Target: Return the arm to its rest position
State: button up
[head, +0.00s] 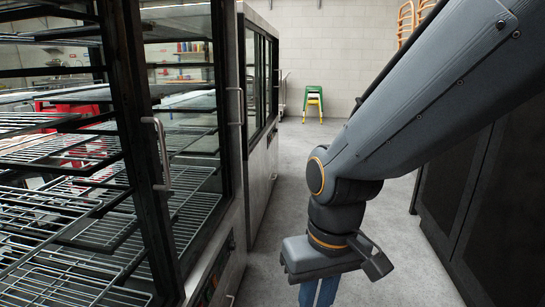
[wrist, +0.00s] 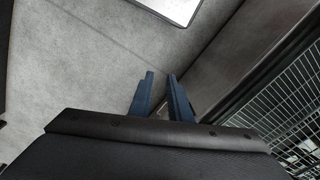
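My arm reaches in from the upper right of the head view and bends down over the aisle floor. My gripper (head: 318,292) points down at the bottom of that view, where its blue fingers are cut off by the frame edge. In the wrist view my gripper (wrist: 160,78) shows two blue fingers standing apart with a narrow gap. Nothing is between them. The gripper hangs in free space above the grey floor (wrist: 75,75), beside the steel base of a cabinet.
A glass-fronted cabinet with wire racks (head: 75,215) stands close on the left. A second cabinet (head: 262,90) stands behind it. A dark cabinet (head: 490,200) lines the right. The aisle floor (head: 300,160) is clear back to a green and yellow stool (head: 313,103).

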jog(key=s+d+r+m+h+p, duration=0.1)
jog(key=s+d+r+m+p, duration=0.1)
jog(key=d+r+p, duration=1)
notch_tip(320, 180, up, 3)
jog(key=m+p, duration=0.1)
jog(key=p, duration=0.6)
jog(key=shift+s+r, duration=0.15)
jog(key=shift+s, duration=0.05)
